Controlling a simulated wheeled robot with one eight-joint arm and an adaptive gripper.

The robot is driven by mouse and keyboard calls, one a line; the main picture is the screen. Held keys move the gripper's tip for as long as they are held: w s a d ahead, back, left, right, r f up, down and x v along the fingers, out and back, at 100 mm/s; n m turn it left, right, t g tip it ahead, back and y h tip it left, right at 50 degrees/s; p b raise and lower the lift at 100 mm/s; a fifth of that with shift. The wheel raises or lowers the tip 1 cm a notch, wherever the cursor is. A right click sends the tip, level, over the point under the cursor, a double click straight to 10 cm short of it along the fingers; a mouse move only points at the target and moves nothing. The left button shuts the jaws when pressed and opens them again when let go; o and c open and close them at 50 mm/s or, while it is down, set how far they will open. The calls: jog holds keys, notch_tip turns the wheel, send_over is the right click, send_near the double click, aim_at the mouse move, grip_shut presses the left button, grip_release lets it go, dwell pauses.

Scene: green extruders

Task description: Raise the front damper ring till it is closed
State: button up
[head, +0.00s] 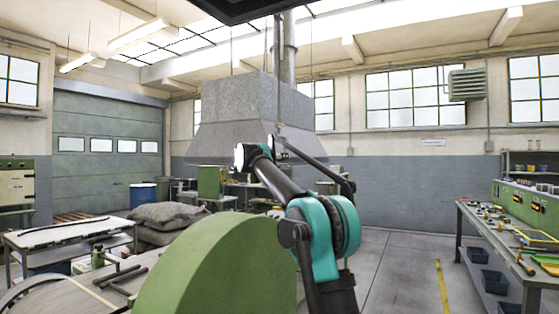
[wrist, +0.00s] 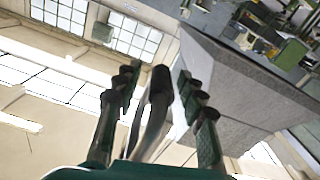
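In the wrist view my gripper (wrist: 158,82) has its two dark fingers apart. A dark-tipped piece on a pale curved shank (wrist: 159,82) shows between them, with a gap on each side. I cannot tell whether it is the front damper ring. In the head view a thin pull rod (head: 277,80) hangs down in front of the grey hood (head: 238,105), its lower end close to my raised arm. No ring can be made out clearly there, and my fingers are not clear in that view. The hood also fills the right of the wrist view (wrist: 245,90).
A large green rounded machine cover (head: 215,265) stands close in front. A bench (head: 475,222) with tools runs along the right. A low table (head: 65,232) and sacks (head: 165,215) are at the left. The floor (head: 395,265) between cover and bench is clear.

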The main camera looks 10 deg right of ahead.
jog(key=v, duration=1.2)
dwell(0.3)
jog(key=s+d+f+n+g+y, duration=0.15)
jog(key=s+d+f, duration=0.4)
jog(key=f, duration=0.65)
jog(key=s+d+f+g+y, duration=0.1)
jog(key=s+d+f+g, duration=0.4)
jog(key=f, duration=0.6)
jog(key=s+d+f+g+y, duration=0.1)
jog(key=s+d+f, duration=0.3)
jog(key=s+f, duration=0.55)
jog(key=s+a+f+n+g+y, duration=0.1)
jog(key=s+f+y, duration=0.2)
jog(key=s+f, duration=1)
jog(key=s+a+f+n+g+y, duration=0.2)
jog(key=s+f+y, duration=0.2)
jog(key=s+f, duration=0.9)
notch_tip(320, 180, down, 5)
jog(key=shift+s+a+r, duration=0.1)
jog(key=shift+s+a, duration=0.1)
jog(key=shift+a, duration=0.1)
jog(key=shift+n, duration=0.25)
jog(key=shift+c, duration=0.7)
